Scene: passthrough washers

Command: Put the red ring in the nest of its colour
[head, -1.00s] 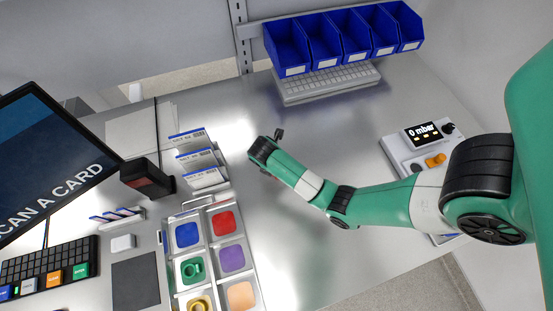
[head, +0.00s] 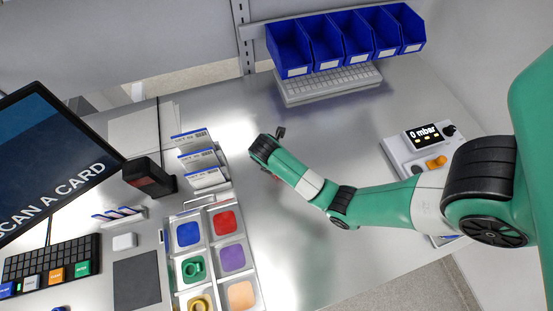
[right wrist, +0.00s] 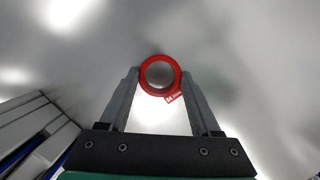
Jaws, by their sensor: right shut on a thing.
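The red ring (right wrist: 160,75) with a small red tag is between the fingertips of my right gripper (right wrist: 160,88) in the right wrist view. The gripper is shut on it, and blurred bright metal lies beyond. In the head view a small red bit of the ring (head: 276,178) shows under my right wrist; the fingers are hidden. The red nest (head: 224,222) is an empty square in the tray, at the lower left of my right wrist. My left gripper is not in view.
The tray also has blue (head: 187,234), purple (head: 232,258) and orange (head: 241,295) nests, and green and yellow ones holding a green ring (head: 194,268) and a yellow ring (head: 199,304). Labelled packets (head: 200,160) stand behind it. Bare table lies right of the tray.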

